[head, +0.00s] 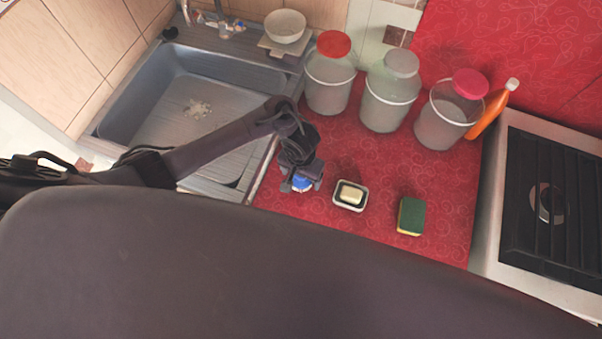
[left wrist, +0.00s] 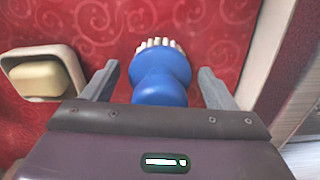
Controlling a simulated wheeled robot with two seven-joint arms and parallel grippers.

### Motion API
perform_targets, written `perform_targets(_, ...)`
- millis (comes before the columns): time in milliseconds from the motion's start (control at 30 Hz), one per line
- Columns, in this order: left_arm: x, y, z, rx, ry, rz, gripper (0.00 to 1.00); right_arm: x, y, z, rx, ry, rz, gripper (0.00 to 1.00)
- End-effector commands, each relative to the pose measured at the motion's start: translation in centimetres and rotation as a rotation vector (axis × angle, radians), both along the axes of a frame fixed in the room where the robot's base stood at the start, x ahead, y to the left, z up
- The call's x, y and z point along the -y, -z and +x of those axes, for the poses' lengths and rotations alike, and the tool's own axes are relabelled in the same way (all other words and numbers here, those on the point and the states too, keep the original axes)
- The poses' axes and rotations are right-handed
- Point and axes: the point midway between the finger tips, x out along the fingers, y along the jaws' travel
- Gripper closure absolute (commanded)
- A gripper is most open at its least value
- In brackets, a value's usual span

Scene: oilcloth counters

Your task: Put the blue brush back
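The blue brush (head: 302,183) is on the red counter beside the sink, partly hidden by my left gripper (head: 302,176) in the head view. In the left wrist view the brush (left wrist: 160,75) shows a rounded blue body with pale bristles along its far edge. The fingers of my left gripper (left wrist: 158,72) stand on either side of it, with red cloth visible in the gaps, so the gripper is open around the brush and not closed on it. The lower part of the brush is hidden by the gripper body. My right gripper is not in view.
A soap dish (head: 350,195) with soap sits close right of the brush; a green and yellow sponge (head: 411,216) lies farther right. Behind stand three jars (head: 328,85) (head: 388,100) (head: 447,115) and an orange bottle (head: 488,112). The sink (head: 135,85) is left, the stove (head: 490,215) right.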

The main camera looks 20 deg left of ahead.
Motion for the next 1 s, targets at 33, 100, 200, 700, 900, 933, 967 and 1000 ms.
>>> perform_targets(33, 0.0, 0.0, 0.0, 0.000, 0.000, 0.000, 0.21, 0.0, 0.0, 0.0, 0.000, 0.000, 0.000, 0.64)
perform_targets(100, 0.0, 0.0, 0.0, 0.001, 0.000, 0.000, 0.21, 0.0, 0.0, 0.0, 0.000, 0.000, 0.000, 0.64)
perform_targets(200, 0.0, 0.0, 0.0, 0.001, 0.000, 0.000, 0.21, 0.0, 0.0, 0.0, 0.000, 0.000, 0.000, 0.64)
perform_targets(700, -0.1, -8.7, 0.1, 0.003, 0.001, 0.002, 0.21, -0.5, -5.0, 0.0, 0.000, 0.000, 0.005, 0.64)
perform_targets(900, 0.0, -11.0, 0.5, 0.012, 0.006, 0.001, 0.21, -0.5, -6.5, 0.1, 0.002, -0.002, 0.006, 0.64)
perform_targets(933, 0.1, -11.2, 0.5, 0.012, 0.007, -0.001, 0.21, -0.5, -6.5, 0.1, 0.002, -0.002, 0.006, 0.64)
perform_targets(967, 0.1, -11.5, 0.5, 0.013, 0.007, 0.000, 0.21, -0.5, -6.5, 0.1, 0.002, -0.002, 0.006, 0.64)
perform_targets(1000, 0.1, -11.7, 0.4, 0.012, 0.007, 0.000, 0.21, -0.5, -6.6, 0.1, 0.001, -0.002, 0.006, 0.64)
